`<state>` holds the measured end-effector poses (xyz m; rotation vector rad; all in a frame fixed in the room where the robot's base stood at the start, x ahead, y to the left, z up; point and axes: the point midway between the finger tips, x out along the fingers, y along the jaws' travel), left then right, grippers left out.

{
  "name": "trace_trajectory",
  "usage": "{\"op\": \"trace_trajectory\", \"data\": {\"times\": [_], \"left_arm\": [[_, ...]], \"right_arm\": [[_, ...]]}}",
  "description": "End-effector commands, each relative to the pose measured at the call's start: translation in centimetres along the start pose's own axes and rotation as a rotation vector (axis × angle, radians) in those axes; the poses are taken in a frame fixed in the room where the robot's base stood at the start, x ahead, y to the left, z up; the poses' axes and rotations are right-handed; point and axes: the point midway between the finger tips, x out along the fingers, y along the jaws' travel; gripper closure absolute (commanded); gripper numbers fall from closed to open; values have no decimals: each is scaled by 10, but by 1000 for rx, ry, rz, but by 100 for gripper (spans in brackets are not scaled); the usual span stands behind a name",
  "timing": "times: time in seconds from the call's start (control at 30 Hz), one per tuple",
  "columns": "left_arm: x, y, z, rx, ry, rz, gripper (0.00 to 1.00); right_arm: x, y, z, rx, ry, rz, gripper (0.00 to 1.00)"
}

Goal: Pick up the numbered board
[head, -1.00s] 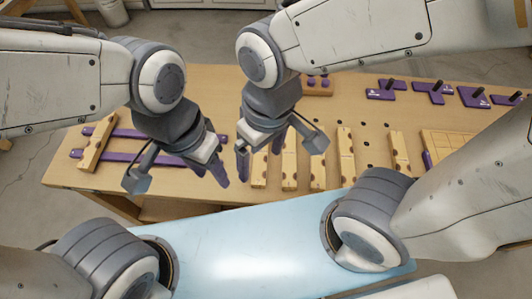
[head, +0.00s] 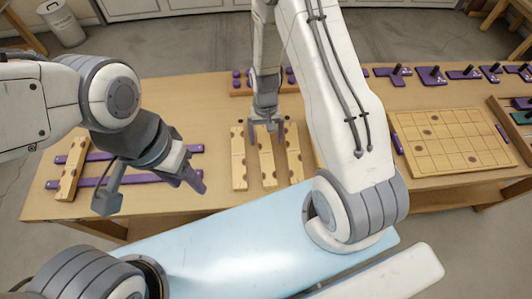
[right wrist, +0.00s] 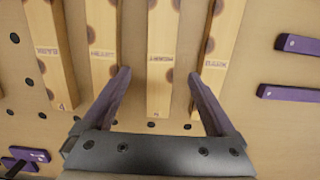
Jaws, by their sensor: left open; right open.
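Several narrow light-wood boards with dark round spots lie side by side on the bench: a left one (head: 239,160), a middle one (head: 266,158) and a right one (head: 293,152). My right gripper (head: 266,126) is open, pointing down at the middle board's far end. In the right wrist view its fingers (right wrist: 163,78) spread either side of one board (right wrist: 162,60), without visible grip. The leftmost board there (right wrist: 57,60) has a small mark like a 4 at its end; other end marks are blurred. My left gripper (head: 150,194) is open and empty, left of the boards.
Purple rails (head: 100,182) with a wooden crosspiece (head: 72,170) lie at the left. A spotted grid panel (head: 455,142) lies at the right. Purple pieces with black pegs (head: 431,75) line the back. My right arm hides part of the bench centre.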

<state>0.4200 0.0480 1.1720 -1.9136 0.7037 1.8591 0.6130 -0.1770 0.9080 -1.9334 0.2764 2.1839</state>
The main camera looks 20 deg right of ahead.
Motion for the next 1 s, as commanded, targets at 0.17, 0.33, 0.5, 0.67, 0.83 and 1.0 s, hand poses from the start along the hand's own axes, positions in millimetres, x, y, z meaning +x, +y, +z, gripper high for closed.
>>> {"op": "trace_trajectory", "data": {"times": [0.17, 0.33, 0.5, 0.67, 0.83, 1.0], "left_arm": [[-5, 0, 0, 0, 0, 0, 50], [-10, 1, 0, 0, 0, 0, 50], [-20, 2, -1, 0, 0, 0, 50], [-20, 2, -1, 1, 0, 0, 50], [-20, 2, -1, 1, 0, 0, 50], [-20, 1, -1, 1, 0, 0, 50]], "right_arm": [[20, -1, 0, -2, -1, 0, 8], [29, -1, 1, -3, -2, 1, 8], [51, -1, 3, -3, -4, 2, 8], [71, -1, 2, -3, -1, 1, 8], [75, -2, 2, -4, 1, 0, 8], [75, -2, 2, -4, 1, 0, 23]]}}
